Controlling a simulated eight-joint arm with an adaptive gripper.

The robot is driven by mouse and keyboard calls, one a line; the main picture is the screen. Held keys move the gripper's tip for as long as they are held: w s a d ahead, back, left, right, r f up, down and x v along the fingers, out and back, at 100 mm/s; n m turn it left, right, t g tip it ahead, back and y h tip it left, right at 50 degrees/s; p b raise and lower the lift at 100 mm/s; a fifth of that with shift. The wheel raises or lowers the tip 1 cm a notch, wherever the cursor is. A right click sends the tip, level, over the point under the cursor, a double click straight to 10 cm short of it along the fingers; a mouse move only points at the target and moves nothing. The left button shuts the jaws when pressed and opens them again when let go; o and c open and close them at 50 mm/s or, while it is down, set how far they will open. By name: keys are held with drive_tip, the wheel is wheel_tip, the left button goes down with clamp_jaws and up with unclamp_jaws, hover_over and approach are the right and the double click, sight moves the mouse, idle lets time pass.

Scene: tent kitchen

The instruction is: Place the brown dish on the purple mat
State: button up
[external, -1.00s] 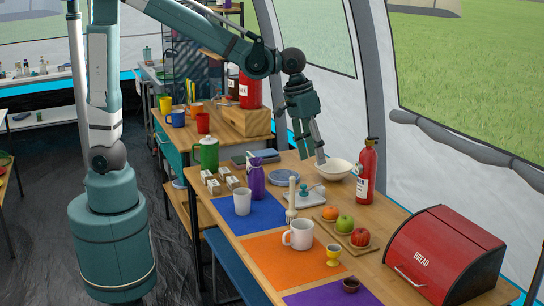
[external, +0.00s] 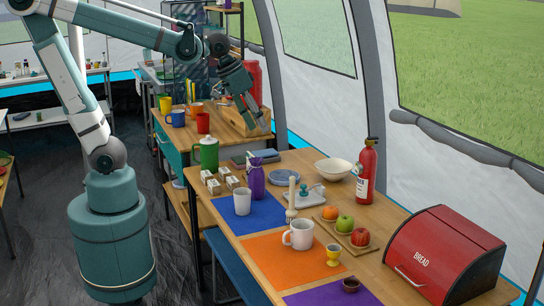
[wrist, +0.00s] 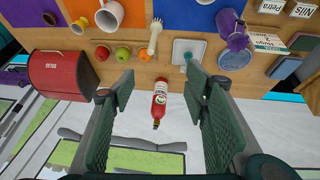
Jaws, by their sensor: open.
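The brown dish (external: 350,285), a small dark round bowl, sits on the purple mat (external: 318,297) at the near end of the table. The lower edge of the view cuts the mat. In the wrist view the brown dish (wrist: 49,19) is at upper left, on the purple mat (wrist: 30,18). My gripper (external: 260,115) is raised at the far end of the table, well away from the dish. In the wrist view my gripper (wrist: 159,85) has its two fingers wide apart with nothing held between them.
A yellow egg cup (external: 333,253) and white mug (external: 299,234) stand near the dish. A red bread box (external: 445,255) is at right. Fruit on a board, a white bowl (external: 333,168) and a fire extinguisher (external: 367,175) line the right side.

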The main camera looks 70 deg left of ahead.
drive_tip(key=s+a+f+t+y, duration=0.1)
drive_tip(key=s+a+f+t, duration=0.1)
drive_tip(key=s+a, duration=0.8)
drive_tip(key=shift+s+a+f, duration=0.2)
drive_tip(key=shift+a+f, duration=0.05)
drive_tip(key=shift+a, duration=0.25)
